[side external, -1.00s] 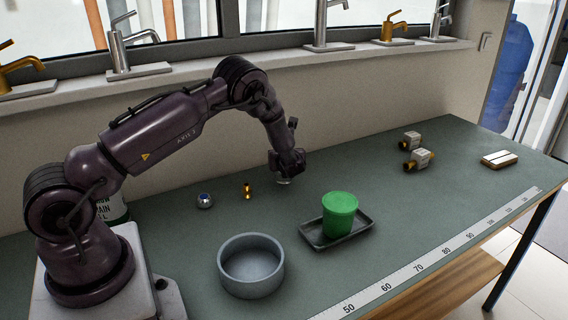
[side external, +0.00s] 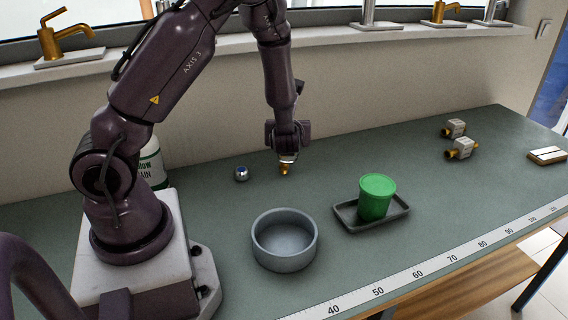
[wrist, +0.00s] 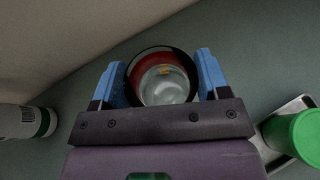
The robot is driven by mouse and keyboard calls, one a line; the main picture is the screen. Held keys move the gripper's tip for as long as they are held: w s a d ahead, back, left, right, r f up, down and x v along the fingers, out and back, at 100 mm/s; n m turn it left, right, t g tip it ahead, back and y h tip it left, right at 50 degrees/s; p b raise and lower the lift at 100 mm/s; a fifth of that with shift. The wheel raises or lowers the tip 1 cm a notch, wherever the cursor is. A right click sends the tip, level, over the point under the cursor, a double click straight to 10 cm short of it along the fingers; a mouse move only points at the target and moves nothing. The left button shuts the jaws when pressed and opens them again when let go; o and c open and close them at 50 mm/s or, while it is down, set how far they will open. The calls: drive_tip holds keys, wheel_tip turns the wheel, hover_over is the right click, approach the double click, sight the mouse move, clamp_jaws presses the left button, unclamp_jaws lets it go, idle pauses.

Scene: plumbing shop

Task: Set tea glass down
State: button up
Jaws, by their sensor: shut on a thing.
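My gripper (side external: 287,152) points down over the table near the wall. In the wrist view its two blue fingers (wrist: 165,84) are shut on the tea glass (wrist: 162,88) from both sides. The glass shows there as a round, clear shape with a dark rim, a reddish band and a small orange patch. Whether the glass touches the table or the fitting, I cannot tell.
A silver-blue ball-like part (side external: 241,174) lies left of the gripper. A grey round bowl (side external: 285,258) stands in front. A green tub (side external: 377,197) stands on a dark tray (side external: 346,213) to the right. Several fittings lie further right. A white bottle (side external: 152,163) stands behind my base.

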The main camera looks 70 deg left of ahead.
drive_tip(key=shift+s+d+f, duration=0.25)
drive_tip(key=shift+s+f, duration=0.7)
drive_tip(key=shift+f, duration=0.75)
drive_tip(key=shift+s+d+f, duration=0.3)
drive_tip(key=shift+s+f, duration=0.7)
drive_tip(key=shift+f, duration=0.75)
drive_tip(key=shift+s+d+f, duration=0.25)
drive_tip(key=shift+s+f, duration=0.7)
drive_tip(key=shift+f, duration=0.75)
drive_tip(key=shift+f, duration=0.1)
drive_tip(key=o, duration=0.9)
drive_tip(key=shift+o, duration=0.2)
